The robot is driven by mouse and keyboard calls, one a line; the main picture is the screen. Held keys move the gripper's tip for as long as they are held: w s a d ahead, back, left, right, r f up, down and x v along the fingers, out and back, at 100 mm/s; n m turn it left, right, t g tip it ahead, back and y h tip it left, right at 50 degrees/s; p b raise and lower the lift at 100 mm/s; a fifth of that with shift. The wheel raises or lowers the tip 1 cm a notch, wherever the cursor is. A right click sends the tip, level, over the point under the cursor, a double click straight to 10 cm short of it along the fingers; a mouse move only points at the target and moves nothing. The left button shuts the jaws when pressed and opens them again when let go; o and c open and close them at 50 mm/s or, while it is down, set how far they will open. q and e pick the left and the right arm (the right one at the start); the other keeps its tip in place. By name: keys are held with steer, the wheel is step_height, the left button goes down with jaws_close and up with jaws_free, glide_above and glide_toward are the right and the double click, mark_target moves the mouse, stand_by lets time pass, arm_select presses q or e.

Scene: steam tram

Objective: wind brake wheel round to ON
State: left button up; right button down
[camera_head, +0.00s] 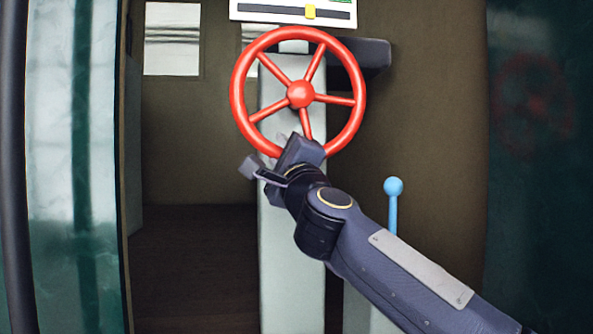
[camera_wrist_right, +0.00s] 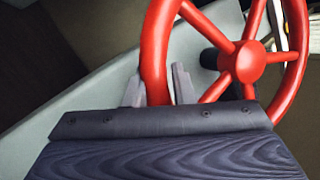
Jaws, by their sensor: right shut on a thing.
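The red brake wheel (camera_head: 357,95) has several spokes and a round hub, and stands in front of a pale grey column (camera_head: 275,220). My right gripper (camera_head: 292,148) is at the bottom of its rim, shut on it; the gripper body hides that stretch of rim. In the right wrist view the red rim (camera_wrist_right: 156,50) passes between the two grey fingers (camera_wrist_right: 158,88). Above the wheel is a white panel (camera_head: 240,12) with a dark slot and a yellow marker (camera_head: 310,11), right of the slot's middle. The panel's top is cut off. My left gripper is not in view.
A blue-knobbed lever (camera_head: 393,187) stands right of the column, close above my right forearm. A dark bracket (camera_head: 374,55) sits behind the wheel's upper right. Glass panels (camera_head: 530,220) flank both sides. The floor left of the column is clear.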

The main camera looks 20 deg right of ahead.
mark_target(246, 126)
steer(key=a+m+h, duration=0.1)
steer(key=m, duration=0.1)
steer(key=a+r+m+h, duration=0.1)
steer(key=m, duration=0.1)
steer(key=a+r+m+h, duration=0.1)
steer(key=m, duration=0.1)
steer(key=shift+w+a+h, duration=0.15)
steer(key=shift+w+h, duration=0.25)
steer(key=m, duration=0.1)
steer(key=a+r+m+h, duration=0.1)
steer(key=shift+w+m+g+h+p, duration=0.1)
steer(key=shift+m+g+h+p, duration=0.2)
steer(key=shift+m+p, duration=0.1)
steer(key=shift+w+a+r+m+g+h+p, duration=0.1)
steer(key=shift+a+r+m+g+h+p, duration=0.1)
steer(key=shift+r+m+h+p, duration=0.4)
steer(key=shift+a+r+m+g+h+b, duration=0.1)
steer(key=shift+a+m+g+h, duration=0.25)
steer(key=shift+m, duration=0.5)
steer(key=shift+w+a+r+m+g+h+p, duration=0.1)
steer(key=shift+r+m+h+p, duration=0.25)
steer(key=shift+m+h, duration=0.3)
steer(key=c, duration=1.2)
jaws_free()
steer(key=shift+f, duration=0.1)
steer(key=shift+c, duration=0.2)
steer(key=shift+s, duration=0.1)
